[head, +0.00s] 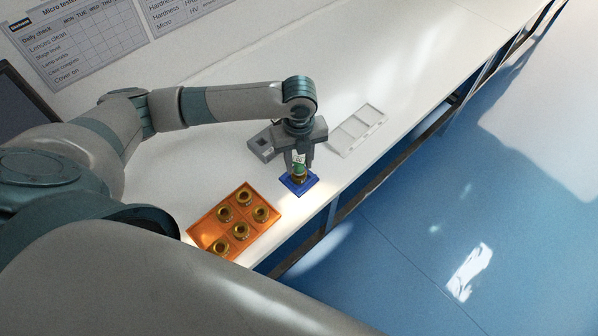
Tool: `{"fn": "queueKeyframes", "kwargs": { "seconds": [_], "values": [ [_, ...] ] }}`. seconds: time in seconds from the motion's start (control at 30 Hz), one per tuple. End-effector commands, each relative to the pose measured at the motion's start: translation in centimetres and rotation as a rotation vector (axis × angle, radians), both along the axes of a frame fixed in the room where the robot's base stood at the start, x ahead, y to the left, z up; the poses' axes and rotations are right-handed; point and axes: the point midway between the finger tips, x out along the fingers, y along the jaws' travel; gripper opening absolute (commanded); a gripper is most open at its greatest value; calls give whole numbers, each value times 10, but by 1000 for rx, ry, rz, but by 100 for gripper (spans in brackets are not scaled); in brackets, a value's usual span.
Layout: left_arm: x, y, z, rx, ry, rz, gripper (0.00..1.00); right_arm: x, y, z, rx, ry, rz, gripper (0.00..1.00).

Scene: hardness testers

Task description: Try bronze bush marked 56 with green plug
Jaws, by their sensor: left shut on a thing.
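My left gripper (300,163) points down over the blue block (312,182) near the table's front edge. It is shut on the green plug (299,169), of which only a small green part shows between the fingers. A bronze bush (299,179) shows just under the plug, on the blue block. I cannot tell how far the plug sits in the bush. The orange tray (206,225) holds several more bronze bushes, such as one bush (243,197). No number on any bush can be read. My right gripper is out of view.
A grey block (262,146) stands left of the gripper. A pale compartment tray (357,129) lies to the right, looking empty. Printed charts (82,38) lie at the back left. The white table (400,50) is clear toward the upper right; its front edge drops to a blue floor.

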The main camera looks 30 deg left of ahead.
Motion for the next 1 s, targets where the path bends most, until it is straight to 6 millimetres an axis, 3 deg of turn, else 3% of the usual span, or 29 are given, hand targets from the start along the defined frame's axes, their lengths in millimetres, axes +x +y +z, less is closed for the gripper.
{"fn": "queueKeyframes", "kwargs": {
  "seconds": [1.0],
  "values": [
    [0, 0, 4, 0, 0, 0, 5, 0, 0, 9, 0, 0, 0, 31]
  ]
}}
